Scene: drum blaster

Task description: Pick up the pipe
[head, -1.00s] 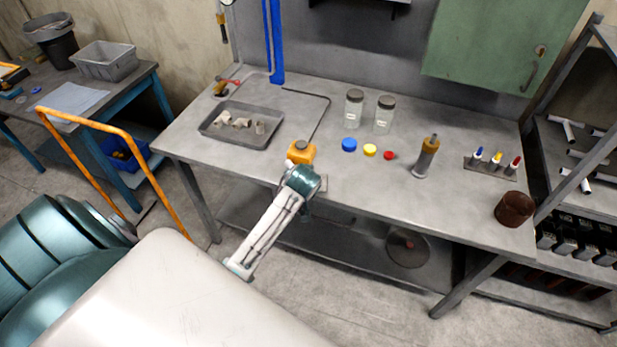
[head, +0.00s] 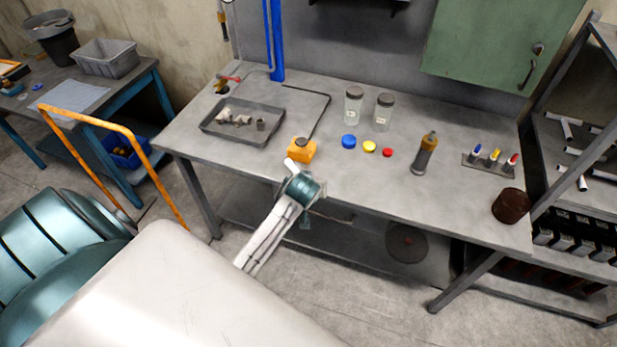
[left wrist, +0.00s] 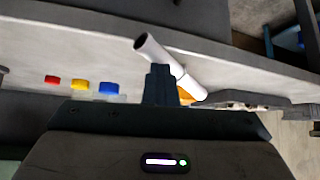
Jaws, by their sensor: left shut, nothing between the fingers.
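A white hollow pipe (left wrist: 168,64) shows in the left wrist view, slanting behind and beside my shut fingers (left wrist: 159,85), its open end up and to the left. Whether the fingers touch it is not clear. My left gripper (head: 298,176) is at the bench's front edge in the head view, its fingertips hard to make out. A short white piece (head: 291,164) pokes out there before the orange block (head: 302,150); it appears to be the same pipe. Other white pipes (head: 572,129) lie on the right rack. My right gripper is out of view.
The grey bench (head: 230,165) holds a tray (head: 208,128) of fittings at left. Two jars (head: 353,108), blue, yellow and red caps (head: 349,141), an orange-topped cylinder (head: 425,152) and a brown cup (head: 511,205) stand to the right. The front middle is mostly clear.

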